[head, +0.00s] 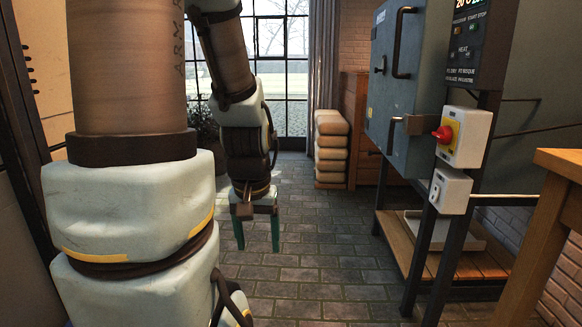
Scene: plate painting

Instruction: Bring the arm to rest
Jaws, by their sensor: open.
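My gripper (257,232) hangs from the end of my arm, left of the middle in the head view. Its two green fingers point down and stand apart, with nothing between them. It is above the grey paved floor (315,278) and appears clear of any surface. The large upper part of my arm fills the left of the view and hides what lies behind it.
A blue-grey kiln (403,90) on a dark metal stand is at the right, with a red-knobbed switch box (463,137). A wooden table (558,162) edges in at far right. Stacked sacks (331,148) stand at the back. The floor between is clear.

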